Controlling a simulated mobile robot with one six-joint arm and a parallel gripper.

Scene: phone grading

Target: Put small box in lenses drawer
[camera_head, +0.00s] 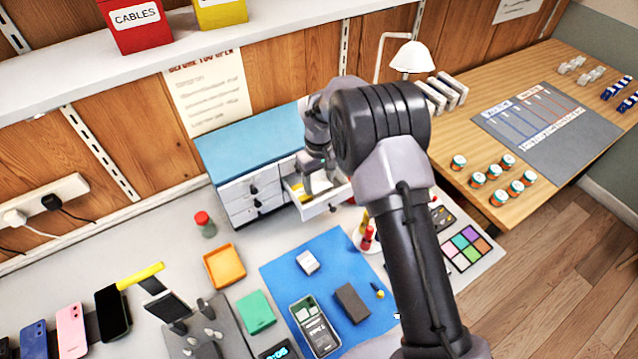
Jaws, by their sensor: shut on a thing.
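A blue-topped white drawer cabinet (240,142) stands against the back wall. One drawer (327,199) on its right side is pulled open, with a yellow thing (298,191) inside; no drawer label is readable. My gripper (319,184) points down at the open drawer, partly hidden by my arm. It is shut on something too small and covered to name. A small white box (307,262) lies on the blue mat (282,272), apart from my gripper. I cannot tell whether it is the task's small box.
The mat also holds a dark grey block (352,303) and an open phone (315,326). An orange tray (225,266), a green box (256,311) and a red-capped bottle (205,224) stand left of it. A white lamp (411,57) and several jars stand right of my arm.

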